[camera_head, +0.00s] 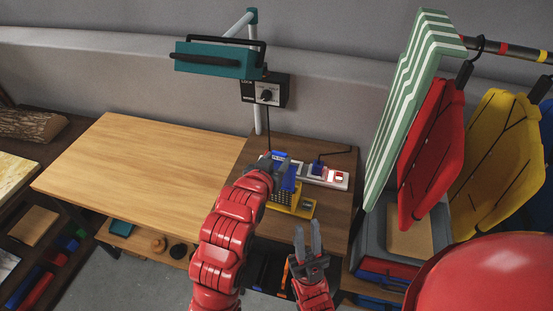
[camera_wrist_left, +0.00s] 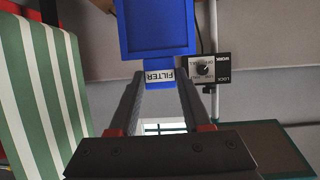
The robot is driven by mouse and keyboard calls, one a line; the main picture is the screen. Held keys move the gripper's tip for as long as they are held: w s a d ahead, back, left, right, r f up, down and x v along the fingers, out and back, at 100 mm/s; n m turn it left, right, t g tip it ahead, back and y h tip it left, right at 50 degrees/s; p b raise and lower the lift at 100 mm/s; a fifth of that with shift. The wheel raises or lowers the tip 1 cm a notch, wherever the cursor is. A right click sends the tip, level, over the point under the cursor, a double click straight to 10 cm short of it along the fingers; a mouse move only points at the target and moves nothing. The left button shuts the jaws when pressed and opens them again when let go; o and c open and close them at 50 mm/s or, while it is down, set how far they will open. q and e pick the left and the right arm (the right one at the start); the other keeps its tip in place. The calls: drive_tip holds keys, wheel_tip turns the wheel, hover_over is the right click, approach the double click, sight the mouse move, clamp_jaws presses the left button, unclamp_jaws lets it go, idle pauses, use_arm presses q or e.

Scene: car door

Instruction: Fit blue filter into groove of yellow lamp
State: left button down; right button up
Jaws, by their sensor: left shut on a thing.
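The blue filter (camera_head: 287,178) is in my left gripper (camera_head: 274,168), above the right-hand dark table. In the left wrist view, the gripper (camera_wrist_left: 161,82) is shut on the filter's narrow tab, labelled "FILTER". The filter's square blue frame (camera_wrist_left: 123,35) extends beyond the fingertips. The yellow lamp (camera_head: 304,210) stands on the dark table, close to the filter and partly hidden by my left arm. I cannot tell whether filter and lamp touch, and the groove is not clear.
A white power strip (camera_head: 338,178) with a red switch and a blue plug lies right of the lamp. A black control box (camera_head: 264,90) and a teal overhead fixture (camera_head: 216,60) are behind. The light wooden table (camera_head: 150,165) is clear. Hanging coloured panels (camera_head: 432,145) stand at right.

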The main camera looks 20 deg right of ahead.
use_arm(q)
wheel_tip(320, 180, down, 10)
drive_tip(key=b, duration=0.5)
idle(3.0)
drive_tip(key=shift+c, duration=1.4)
unclamp_jaws()
drive_tip(key=p+v, duration=1.6)
drive_tip(key=v, duration=0.1)
drive_tip(key=shift+s+a, duration=0.15)
drive_tip(key=shift+a, duration=0.1)
